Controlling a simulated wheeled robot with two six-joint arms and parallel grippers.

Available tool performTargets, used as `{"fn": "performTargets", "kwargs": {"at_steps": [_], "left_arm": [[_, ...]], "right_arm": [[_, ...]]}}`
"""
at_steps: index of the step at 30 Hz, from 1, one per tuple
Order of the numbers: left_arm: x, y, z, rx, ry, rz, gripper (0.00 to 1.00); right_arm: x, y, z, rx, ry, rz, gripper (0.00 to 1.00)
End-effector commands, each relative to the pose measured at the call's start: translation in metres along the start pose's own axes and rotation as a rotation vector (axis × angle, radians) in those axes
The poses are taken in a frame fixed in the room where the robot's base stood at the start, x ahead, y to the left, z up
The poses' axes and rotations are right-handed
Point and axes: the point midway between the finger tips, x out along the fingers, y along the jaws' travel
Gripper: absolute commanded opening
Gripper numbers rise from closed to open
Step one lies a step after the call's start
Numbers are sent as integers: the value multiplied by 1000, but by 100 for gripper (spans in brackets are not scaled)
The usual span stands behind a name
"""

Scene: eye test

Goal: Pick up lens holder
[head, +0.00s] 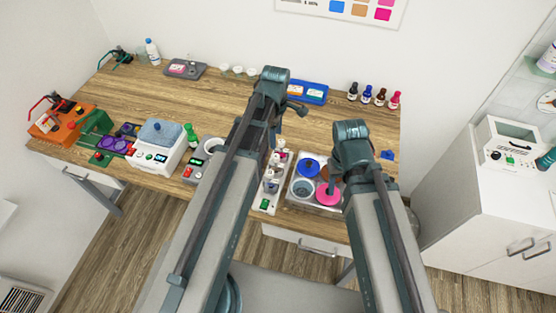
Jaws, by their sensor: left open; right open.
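I cannot tell for certain which thing is the lens holder. A pale tray (296,203) at the front of the wooden table holds a blue disc (309,167), a pink disc (328,197) and a grey ring-like disc (302,188). A narrow white rack (265,205) with small items stands just left of it. My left gripper (277,132) is open over the table behind the rack, largely hidden by its own arm. My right gripper (333,180) is open over the tray near the pink disc, partly hidden by its arm. Neither visibly holds anything.
A white cabinet (480,210) is at right. The table's back middle has free room.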

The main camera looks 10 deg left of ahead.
Motion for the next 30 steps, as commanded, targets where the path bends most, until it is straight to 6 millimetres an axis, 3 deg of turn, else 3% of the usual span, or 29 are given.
{"fn": "performTargets", "kwargs": {"at_steps": [8, 24, 30], "left_arm": [[9, 0, 0, -6, 0, 0, 66], [81, 0, 0, -4, 0, 0, 66], [88, 0, 0, -4, 0, 0, 66]], "right_arm": [[9, -1, 0, 0, 0, 0, 50], [80, -7, -5, -10, 1, 2, 50], [87, -8, -5, -13, 1, 3, 50]]}}
